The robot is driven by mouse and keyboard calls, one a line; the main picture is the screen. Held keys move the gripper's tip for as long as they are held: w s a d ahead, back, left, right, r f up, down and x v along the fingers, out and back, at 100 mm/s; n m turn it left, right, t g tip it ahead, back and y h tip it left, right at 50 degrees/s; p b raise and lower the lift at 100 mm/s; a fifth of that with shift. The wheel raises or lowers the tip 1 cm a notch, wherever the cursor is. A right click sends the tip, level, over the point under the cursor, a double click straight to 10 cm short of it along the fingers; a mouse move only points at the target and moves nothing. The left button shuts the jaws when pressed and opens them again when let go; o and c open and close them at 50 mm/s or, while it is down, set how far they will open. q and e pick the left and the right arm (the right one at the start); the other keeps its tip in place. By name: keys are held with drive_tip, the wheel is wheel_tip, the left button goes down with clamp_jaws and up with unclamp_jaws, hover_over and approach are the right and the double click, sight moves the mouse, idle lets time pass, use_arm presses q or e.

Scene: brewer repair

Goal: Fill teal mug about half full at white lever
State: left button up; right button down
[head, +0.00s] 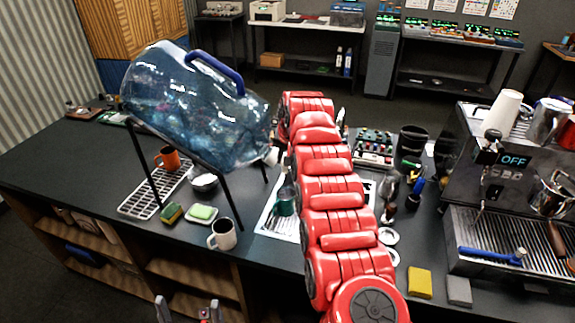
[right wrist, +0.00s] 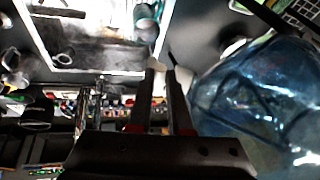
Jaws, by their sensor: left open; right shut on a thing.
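The white lever (head: 272,157) is at the low right end of a big tilted blue water jug (head: 180,100). In the right wrist view, my right gripper (right wrist: 164,68) is shut on a small white part beside the jug, which looks like this lever. My red right arm hides that gripper in the head view. The teal mug (head: 286,206) stands below the spout, at the edge of the sink; a teal shape also shows in the right wrist view (right wrist: 146,14). Its fill level cannot be told. My left gripper (head: 190,309) is open and empty at the bottom edge.
A black stand (head: 144,160) bears the jug. An espresso machine (head: 510,200) stands at right.

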drive_tip(key=shift+w+a+m+h, duration=0.1)
drive_tip(key=shift+a+m+h, duration=0.3)
drive_tip(key=shift+m, duration=0.6)
drive_tip(key=c, duration=0.8)
unclamp_jaws()
drive_tip(key=shift+c, duration=0.2)
